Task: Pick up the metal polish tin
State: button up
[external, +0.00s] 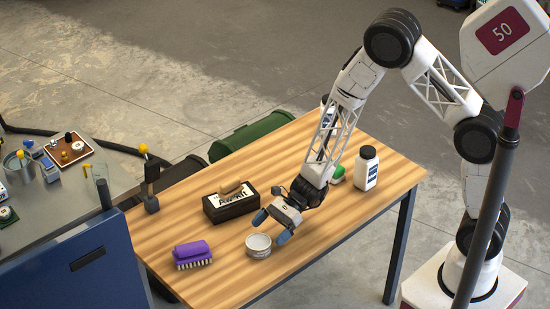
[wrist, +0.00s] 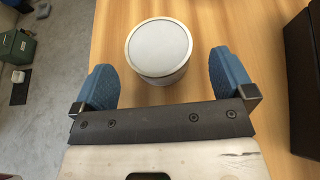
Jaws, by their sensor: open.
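The metal polish tin (external: 259,246) is a short round silver tin with a pale lid. It stands upright near the front edge of the wooden table (external: 330,232). In the wrist view the tin (wrist: 158,50) sits just ahead of my gripper (wrist: 160,85), centred between the two blue fingertips. My gripper (external: 272,227) is open and empty, with its blue fingers spread wider than the tin. In the external view the fingers are close beside the tin, and I cannot tell whether they touch it.
A black box with a white label (external: 229,204) stands behind the tin. A purple brush (external: 192,254) lies to the left. A white bottle with a black cap (external: 366,170) and a green item (external: 337,173) are to the right. A dark upright tool (external: 151,190) stands at the left edge.

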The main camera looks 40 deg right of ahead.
aim_at(258, 243)
jog(key=shift+x, duration=2.6)
jog(key=shift+s, duration=0.15)
jog(key=shift+c, duration=0.5)
jog(key=c, duration=0.8)
jog(key=shift+r, duration=0.15)
jog(key=shift+r, duration=0.8)
jog(key=shift+s+d+r, duration=0.15)
jog(key=shift+r, duration=0.7)
jog(key=s+d, duration=0.3)
jog(key=s, duration=0.1)
jog(key=s+d+r, duration=0.1)
jog(key=s+d, duration=0.2)
jog(key=s, duration=0.1)
jog(key=s+d, duration=0.3)
jog(key=s, duration=0.1)
jog(key=shift+s+d+r, duration=0.15)
jog(key=shift+s+d, duration=0.05)
jog(key=shift+d, duration=0.05)
